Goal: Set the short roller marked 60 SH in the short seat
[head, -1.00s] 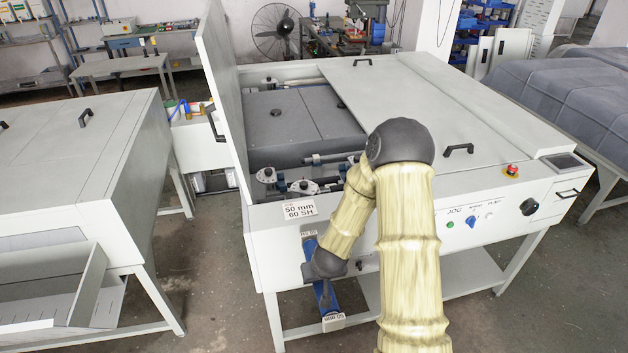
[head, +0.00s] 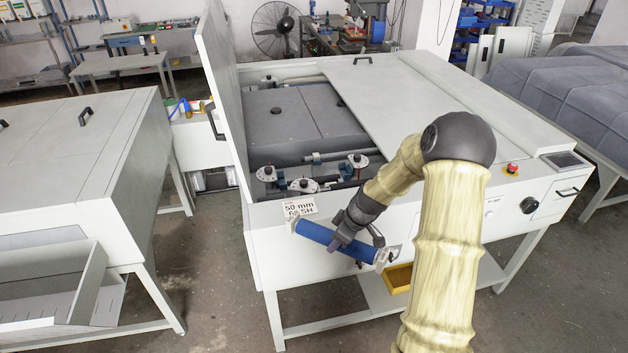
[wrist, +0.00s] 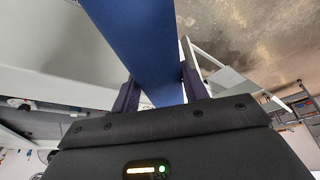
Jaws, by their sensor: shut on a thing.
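My gripper (head: 338,244) is shut on a blue roller (head: 319,233), gripping it near its middle. The roller is held in front of the machine's front panel, slanting down to the right, with pale tags at its ends too small to read now. In the wrist view the blue roller (wrist: 140,40) runs up between the two dark fingers. A plate on the front edge (head: 300,207) reads 50 mm 60 SH. Behind it, inside the open machine, are round white dial-like brackets (head: 303,185) and a dark shaft (head: 330,157). I cannot tell which is the short seat.
The raised lid (head: 222,90) stands upright left of the opening. A flat cover (head: 400,95) closes the machine's right part. A yellow tray (head: 398,277) is low, below the front panel. Another grey machine (head: 90,150) stands left across an open floor gap.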

